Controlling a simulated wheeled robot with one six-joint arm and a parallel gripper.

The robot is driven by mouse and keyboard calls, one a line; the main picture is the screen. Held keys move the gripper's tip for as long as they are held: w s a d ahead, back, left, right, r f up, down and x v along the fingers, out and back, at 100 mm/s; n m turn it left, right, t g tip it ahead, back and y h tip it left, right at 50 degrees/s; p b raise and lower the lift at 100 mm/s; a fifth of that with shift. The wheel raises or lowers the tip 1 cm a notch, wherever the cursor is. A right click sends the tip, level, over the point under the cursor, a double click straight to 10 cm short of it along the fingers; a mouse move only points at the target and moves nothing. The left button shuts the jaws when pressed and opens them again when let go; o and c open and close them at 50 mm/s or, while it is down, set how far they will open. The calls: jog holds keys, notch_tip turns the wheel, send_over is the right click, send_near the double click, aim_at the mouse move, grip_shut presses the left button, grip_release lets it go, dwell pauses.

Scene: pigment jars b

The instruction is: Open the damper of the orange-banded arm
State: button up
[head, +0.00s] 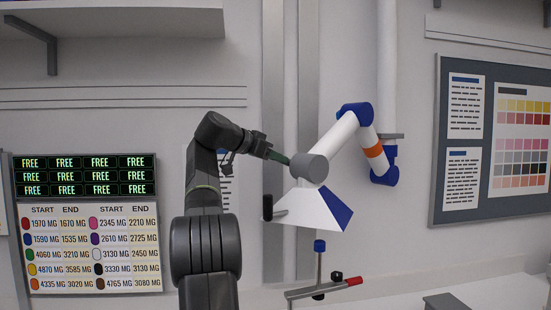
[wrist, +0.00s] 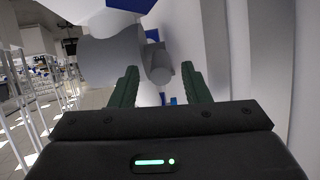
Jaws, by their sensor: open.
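The orange-banded arm (head: 343,135) is a white jointed tube with blue joints, hanging from the wall side. Its orange band (head: 374,151) is near the right-hand joint. At its lower end are a grey cylinder (head: 310,167) and a white hood (head: 305,210) with a blue panel. My gripper (head: 283,159) is at the left of the grey cylinder. In the wrist view, my gripper (wrist: 160,75) is open, with a small grey knob-like part (wrist: 158,64) between or just beyond its green fingers. The larger grey cylinder (wrist: 112,60) is behind it. I cannot tell whether the fingers touch the knob.
A dark handle (head: 267,207) sticks out at the hood's left. Below stands a post with a blue top (head: 320,246) and a red-ended bar (head: 354,281). A board with displays and a mass list (head: 88,245) is at left; a colour chart board (head: 466,190) is at right.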

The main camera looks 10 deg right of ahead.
jog(key=v, duration=1.3)
jog(key=shift+s+a, duration=0.15)
